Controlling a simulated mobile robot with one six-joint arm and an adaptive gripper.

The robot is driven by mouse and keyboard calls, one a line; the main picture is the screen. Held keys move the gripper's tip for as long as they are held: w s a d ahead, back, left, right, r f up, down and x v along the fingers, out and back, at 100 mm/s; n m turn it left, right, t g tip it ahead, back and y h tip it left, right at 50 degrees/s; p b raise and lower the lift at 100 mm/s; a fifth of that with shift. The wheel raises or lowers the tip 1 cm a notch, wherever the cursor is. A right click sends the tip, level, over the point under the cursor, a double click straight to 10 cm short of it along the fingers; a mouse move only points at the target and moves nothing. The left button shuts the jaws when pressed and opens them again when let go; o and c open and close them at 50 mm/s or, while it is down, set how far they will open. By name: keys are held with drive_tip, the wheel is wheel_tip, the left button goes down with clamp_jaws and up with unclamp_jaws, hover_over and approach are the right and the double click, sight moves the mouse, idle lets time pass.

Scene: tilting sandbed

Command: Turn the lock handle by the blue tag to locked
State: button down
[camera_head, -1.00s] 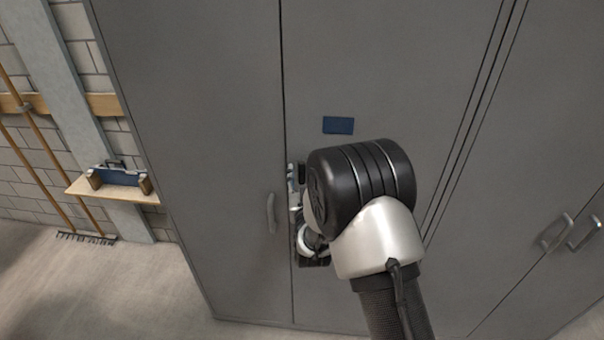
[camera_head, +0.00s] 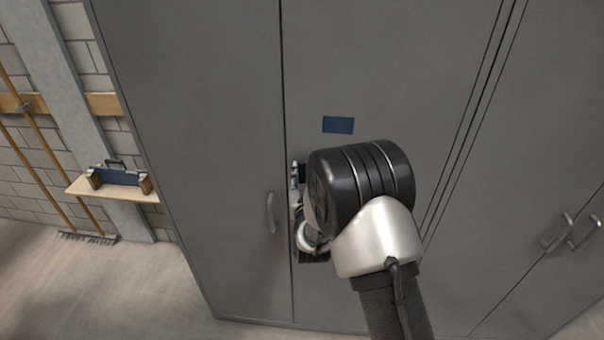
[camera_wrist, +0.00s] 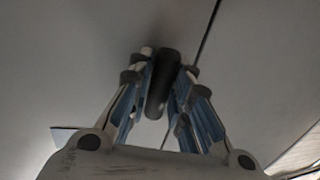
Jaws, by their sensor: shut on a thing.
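The blue tag (camera_head: 338,125) is on the grey cabinet door, above my arm in the head view. In the wrist view a dark lock handle (camera_wrist: 161,84) stands between the fingers of my gripper (camera_wrist: 160,88), which is shut on it. The handle runs close to upright in that view, slightly tilted. In the head view my own wrist covers the handle and most of the gripper; only a narrow strip of the gripper shows at the wrist's left.
The grey cabinet (camera_head: 205,130) fills most of the view. A pull handle (camera_head: 271,213) is on the door to the left, and two more are at the right. A shelf (camera_head: 140,194) with a blue toolbox (camera_head: 118,177) and a broom (camera_head: 42,155) are by the wall.

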drive_tip(key=shift+n+b, duration=0.3)
drive_tip(key=n+g+b, duration=0.1)
drive_tip(key=n+b, duration=0.1)
drive_tip(key=n, duration=0.2)
drive_tip(key=n+h, duration=0.1)
drive_tip(key=n, duration=0.4)
drive_tip(key=shift+r+g+b, duration=0.15)
drive_tip(key=shift+g+b, duration=0.15)
drive_tip(key=n+h+p, duration=0.1)
drive_tip(key=n, duration=0.2)
drive_tip(key=shift+d+r+p, duration=0.1)
drive_tip(key=shift+p, duration=0.25)
drive_tip(key=shift+n+h+p, duration=0.7)
drive_tip(key=shift+n+p, duration=0.5)
drive_tip(key=shift+n, duration=0.3)
drive_tip(key=c, duration=1.5)
unclamp_jaws()
drive_tip(key=shift+o, duration=0.2)
